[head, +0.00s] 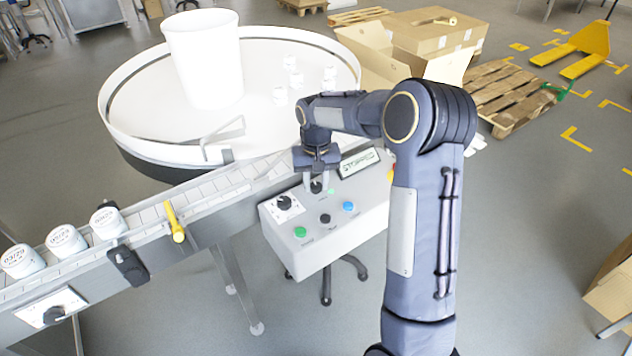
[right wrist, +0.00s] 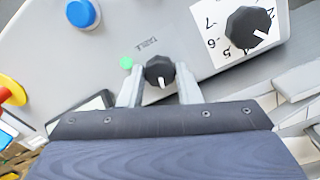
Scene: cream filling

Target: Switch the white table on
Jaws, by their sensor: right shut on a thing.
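The white round table (head: 270,115) with a raised rim stands at the back left in the head view. A grey control box (head: 335,235) in front of it carries knobs and buttons. My right gripper (head: 318,184) reaches down to the box. In the right wrist view my right gripper (right wrist: 160,85) is shut on a small black knob (right wrist: 159,70), one finger on each side. The knob's white mark points down in that view. A green light (right wrist: 126,63) beside it is lit. My left gripper is not in view.
A dial knob (right wrist: 248,27) on a numbered plate sits close by the gripper. A blue button (head: 348,207), a black button (head: 324,219) and a green button (head: 300,232) are on the box. A conveyor (head: 195,195) with white jars (head: 107,222) runs along the left.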

